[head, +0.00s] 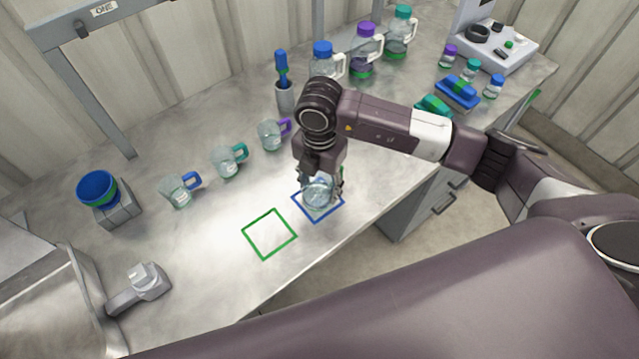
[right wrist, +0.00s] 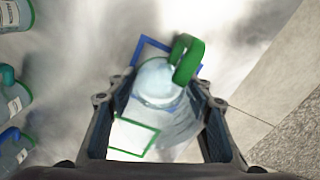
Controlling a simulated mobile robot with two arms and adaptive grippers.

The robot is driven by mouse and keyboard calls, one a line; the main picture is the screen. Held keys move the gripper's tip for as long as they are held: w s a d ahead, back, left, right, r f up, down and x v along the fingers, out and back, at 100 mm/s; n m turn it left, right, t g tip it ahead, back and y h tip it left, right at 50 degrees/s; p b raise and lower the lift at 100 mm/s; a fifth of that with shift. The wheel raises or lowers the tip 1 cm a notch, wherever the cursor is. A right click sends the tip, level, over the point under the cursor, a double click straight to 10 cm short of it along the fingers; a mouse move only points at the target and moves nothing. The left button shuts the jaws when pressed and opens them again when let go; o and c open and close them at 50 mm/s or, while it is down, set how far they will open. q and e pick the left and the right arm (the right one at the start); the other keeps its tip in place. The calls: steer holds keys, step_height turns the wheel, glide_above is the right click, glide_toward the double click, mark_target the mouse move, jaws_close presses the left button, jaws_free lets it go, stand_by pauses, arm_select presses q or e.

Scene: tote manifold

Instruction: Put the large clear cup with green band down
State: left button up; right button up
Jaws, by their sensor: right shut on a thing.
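The large clear cup (head: 319,193) is in my right gripper (head: 320,184), over the blue square outline (head: 331,213) on the table. In the right wrist view the cup (right wrist: 160,85) sits between both fingers, and its green handle (right wrist: 187,60) points away from the gripper. My right gripper (right wrist: 163,95) is shut on the cup. I cannot tell whether the cup's base touches the table. The green square outline (head: 269,234) lies empty beside the blue one, at its lower left. My left gripper is not in view.
Clear mugs with blue (head: 181,190), green (head: 229,160) and purple (head: 271,134) handles stand in a row to the left. Capped jugs (head: 364,52) stand behind my arm. A grey scoop-like tool (head: 138,288) lies at the lower left. The table's front edge is close to the squares.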

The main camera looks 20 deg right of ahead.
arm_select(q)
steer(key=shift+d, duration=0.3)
arm_select(e)
steer(key=shift+f, duration=0.1)
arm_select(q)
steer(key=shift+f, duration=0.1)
arm_select(e)
steer(key=shift+f, duration=0.1)
steer(key=o, duration=1.2)
steer(key=shift+o, duration=0.2)
steer(key=shift+r, duration=0.2)
steer(key=shift+w+r, duration=0.1)
steer(key=shift+r, duration=0.25)
arm_select(q)
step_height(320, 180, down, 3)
steer(key=b, duration=0.3)
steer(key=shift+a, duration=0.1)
arm_select(e)
step_height(320, 180, up, 11)
steer(key=shift+s, duration=0.2)
